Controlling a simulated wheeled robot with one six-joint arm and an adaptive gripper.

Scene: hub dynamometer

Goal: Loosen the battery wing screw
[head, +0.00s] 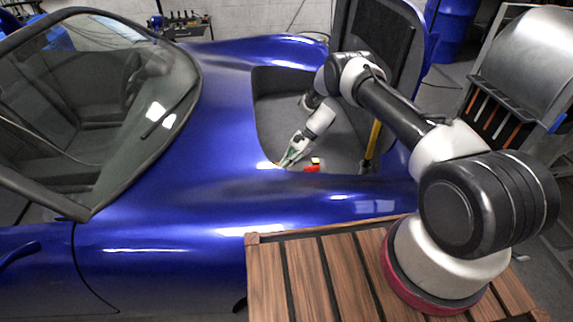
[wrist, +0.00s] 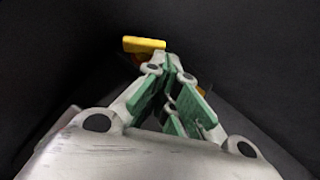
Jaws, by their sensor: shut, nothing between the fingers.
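My gripper (head: 287,160) reaches down into the open bay of the blue car in the head view. In the wrist view my gripper (wrist: 172,66) is shut, its green-padded fingers meeting at the tips with nothing between them. A yellow piece (wrist: 144,45), perhaps the wing screw, shows just beyond and left of the fingertips. A smaller orange-yellow patch shows right of the fingers, mostly hidden behind them. In the head view a red part with a yellow top (head: 313,166) shows low in the bay, right of my gripper. I cannot tell whether the fingers touch the yellow piece.
The bay's blue rim (head: 345,180) lies close in front of the gripper. A yellow strut (head: 371,140) stands at the bay's right side, near the raised lid (head: 385,50). A slatted wooden surface (head: 300,280) is under my arm's base. Dark bay walls surround the gripper.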

